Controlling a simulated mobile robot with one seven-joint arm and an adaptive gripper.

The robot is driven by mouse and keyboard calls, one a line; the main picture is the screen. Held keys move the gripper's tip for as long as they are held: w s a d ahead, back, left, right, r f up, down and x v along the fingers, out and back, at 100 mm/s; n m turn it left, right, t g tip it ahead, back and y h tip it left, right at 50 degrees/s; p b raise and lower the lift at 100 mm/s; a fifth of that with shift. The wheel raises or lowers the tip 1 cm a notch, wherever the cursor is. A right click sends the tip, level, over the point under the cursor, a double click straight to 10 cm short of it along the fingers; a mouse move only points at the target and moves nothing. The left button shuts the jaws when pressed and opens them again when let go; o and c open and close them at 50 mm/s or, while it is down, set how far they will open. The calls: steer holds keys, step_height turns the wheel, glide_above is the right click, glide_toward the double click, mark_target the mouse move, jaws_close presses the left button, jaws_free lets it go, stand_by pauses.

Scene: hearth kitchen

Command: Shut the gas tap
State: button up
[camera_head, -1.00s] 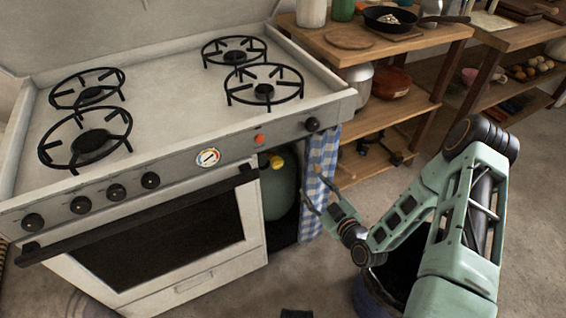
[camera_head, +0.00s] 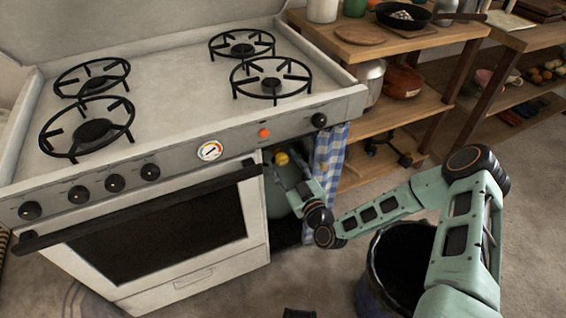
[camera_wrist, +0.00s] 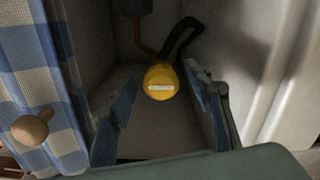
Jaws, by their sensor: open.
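The yellow gas tap (camera_head: 282,158) shows in the head view in the open compartment at the right end of the stove, at the top of the green gas bottle (camera_head: 276,198). In the wrist view the round yellow tap (camera_wrist: 159,82) carries a pale horizontal mark, and a black curved part rises behind it. My gripper (camera_head: 296,180) reaches into the compartment. In the wrist view its two blue-padded fingers are open, one on either side of the tap, with gaps visible. My arm hides part of the bottle.
A blue checked curtain (camera_head: 328,165) hangs at the right of the opening, close to my gripper; a wooden knob (camera_wrist: 32,127) shows before it in the wrist view. The white stove (camera_head: 190,110) is on the left. A dark bucket (camera_head: 372,285) stands below my arm, and wooden shelves (camera_head: 385,125) are behind.

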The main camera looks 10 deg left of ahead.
steer(key=shift+w+a, duration=0.4)
steer(key=shift+w, duration=0.1)
steer(key=c, duration=1.2)
